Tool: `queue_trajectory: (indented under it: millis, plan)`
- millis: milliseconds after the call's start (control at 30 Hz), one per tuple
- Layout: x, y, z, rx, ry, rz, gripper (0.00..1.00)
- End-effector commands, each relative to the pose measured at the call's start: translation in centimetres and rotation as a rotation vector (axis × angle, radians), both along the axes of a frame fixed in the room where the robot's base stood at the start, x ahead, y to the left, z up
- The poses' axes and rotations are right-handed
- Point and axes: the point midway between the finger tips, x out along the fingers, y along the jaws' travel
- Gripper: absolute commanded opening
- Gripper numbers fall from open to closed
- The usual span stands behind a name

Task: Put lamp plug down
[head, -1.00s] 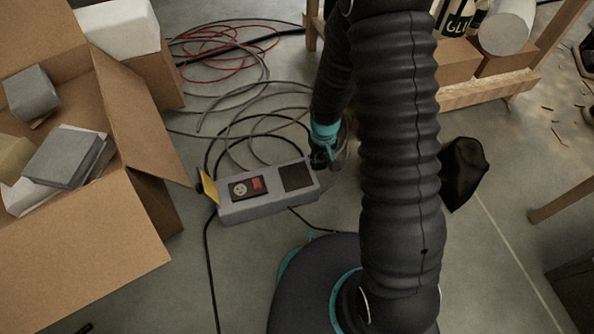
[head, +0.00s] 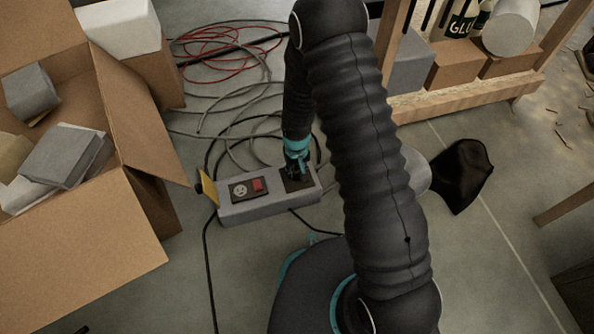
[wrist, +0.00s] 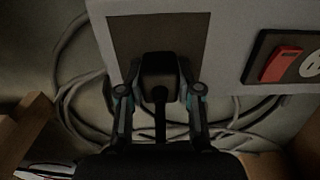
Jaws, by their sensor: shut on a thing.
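My gripper (head: 296,170) points down over the right end of a grey power box in the head view. It is shut on the black lamp plug (wrist: 160,70), which sits between my fingers in the wrist view with its black cord running down the picture. The plug is in front of the dark square panel (wrist: 120,38) on the box; I cannot tell whether it touches it. The grey box (head: 250,210) also has a socket (head: 239,190) and a red switch (head: 258,185) to the left of the panel. In the head view the plug is mostly hidden by my gripper.
An open cardboard box (head: 95,235) with grey blocks stands at the left. Loose grey and red cables (head: 225,45) lie behind the power box. A wooden shelf (head: 470,97) with bottles is at the back right. A black bag-like thing (head: 462,178) lies on the floor right of my arm.

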Motion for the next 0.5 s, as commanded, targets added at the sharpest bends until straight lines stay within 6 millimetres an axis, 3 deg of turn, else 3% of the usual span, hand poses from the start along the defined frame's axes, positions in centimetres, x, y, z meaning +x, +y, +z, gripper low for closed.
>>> queue_trajectory:
  millis: [500]
  plan:
    - [0.02,0.00,-0.87,0.000,0.000,0.000,0.00]
